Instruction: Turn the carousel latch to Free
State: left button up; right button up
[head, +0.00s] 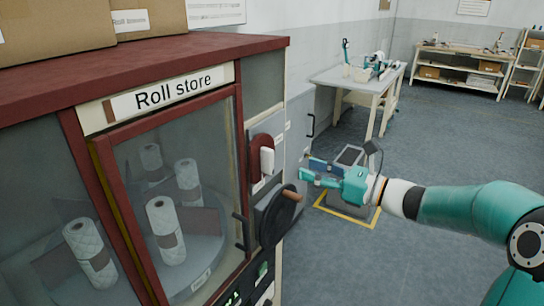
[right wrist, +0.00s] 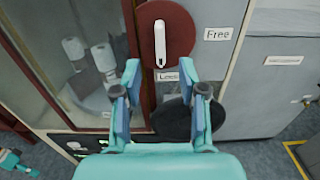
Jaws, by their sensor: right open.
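The carousel latch is a dark red disc (head: 256,160) with a white handle (head: 267,161) on the grey panel right of the Roll store door. In the right wrist view the white handle (right wrist: 160,42) stands upright on the disc, its lower end toward a partly hidden label (right wrist: 168,76) below. The "Free" label (right wrist: 218,34) is right of the disc. My right gripper (head: 306,169) is open and empty, in front of the panel and apart from the latch. Its fingertips (right wrist: 161,70) show either side of the handle's lower end. A small teal part (right wrist: 14,162), likely my left gripper, shows at lower left.
A black handwheel (head: 272,222) with a wooden knob sits just below the latch. The glass door (head: 214,130) with a dark handle is to its left, white rolls behind it. A device on a yellow-marked floor patch (head: 352,214) stands behind my right gripper.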

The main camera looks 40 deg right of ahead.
aim_at(273, 158)
jog(key=p+x, duration=0.1)
jog(key=x, duration=1)
jog(key=shift+f+p, duration=0.1)
jog(key=shift+p, duration=0.25)
grip_shut()
